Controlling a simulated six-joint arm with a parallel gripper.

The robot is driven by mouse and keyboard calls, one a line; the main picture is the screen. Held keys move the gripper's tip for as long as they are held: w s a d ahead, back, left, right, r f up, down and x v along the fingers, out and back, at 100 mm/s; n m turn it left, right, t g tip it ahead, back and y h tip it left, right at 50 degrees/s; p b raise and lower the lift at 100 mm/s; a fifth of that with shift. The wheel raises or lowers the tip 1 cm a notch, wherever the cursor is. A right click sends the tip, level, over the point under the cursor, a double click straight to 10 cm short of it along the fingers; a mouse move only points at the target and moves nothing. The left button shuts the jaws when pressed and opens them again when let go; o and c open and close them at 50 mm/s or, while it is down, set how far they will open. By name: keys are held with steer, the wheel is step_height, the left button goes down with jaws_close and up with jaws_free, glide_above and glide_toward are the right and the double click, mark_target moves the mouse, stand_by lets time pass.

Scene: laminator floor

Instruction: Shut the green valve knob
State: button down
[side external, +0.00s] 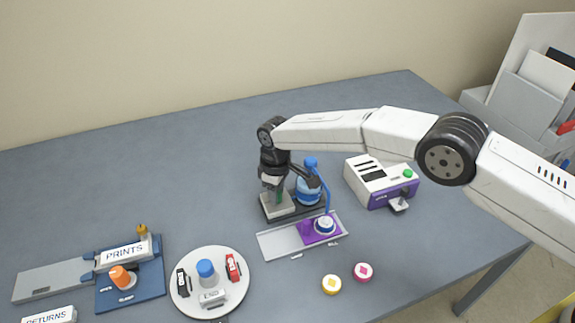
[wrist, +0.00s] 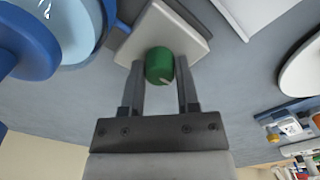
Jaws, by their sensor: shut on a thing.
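The green valve knob (wrist: 159,66) sits on a light grey square block (wrist: 133,38) in the wrist view. My gripper (wrist: 160,68) has one finger on each side of the knob and is shut on it. A pale pointer mark shows on the knob. In the side view my gripper (side external: 273,190) points down over the grey block (side external: 277,207). There the knob is mostly hidden by the fingers, with only a little green showing.
A white and purple machine (side external: 380,182) is further right. A grey tray (side external: 280,243) with a purple slider (side external: 307,232) lies in front. A round plate (side external: 209,303) and PRINTS station (side external: 130,290) are at front left.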

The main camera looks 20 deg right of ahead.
steer(key=shift+c, duration=1.7)
jaws_free()
steer(key=shift+r, duration=0.1)
steer(key=shift+r, duration=3.8)
steer(key=shift+r, duration=0.1)
